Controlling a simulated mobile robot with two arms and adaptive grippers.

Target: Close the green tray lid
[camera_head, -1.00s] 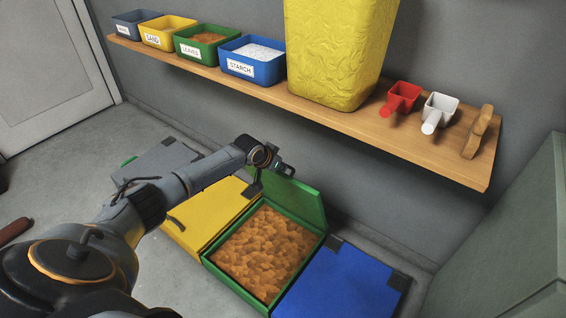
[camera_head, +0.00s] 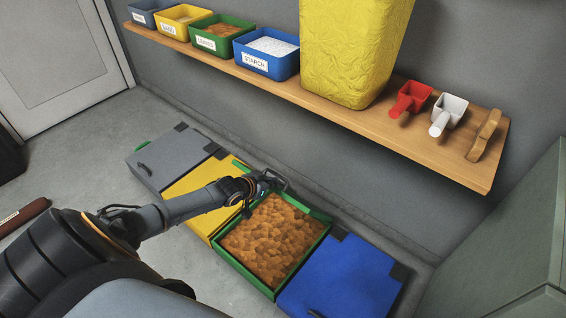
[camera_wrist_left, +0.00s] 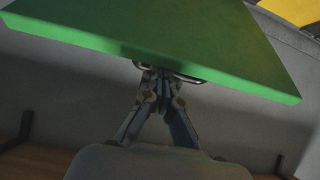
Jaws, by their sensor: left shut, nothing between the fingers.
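The green tray (camera_head: 243,268) stands on the floor, filled with brown leaf-like pieces (camera_head: 270,240). Its green lid (camera_head: 306,208) shows only as a thin strip along the tray's back side, so its exact angle is hard to tell in the head view. In the left wrist view the lid (camera_wrist_left: 170,35) is a broad green panel across the top. My left gripper (camera_head: 280,182) is at the tray's back left corner. In the left wrist view its shut, empty fingers (camera_wrist_left: 165,75) are at the panel's lower edge; contact is unclear. My right gripper is out of view.
A yellow-lidded tray (camera_head: 190,190) and a grey-lidded tray (camera_head: 172,155) lie left, and a blue-lidded tray (camera_head: 340,278) lies right; these are closed. A wooden shelf (camera_head: 340,112) with bins and scoops overhangs behind, close to the grey wall.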

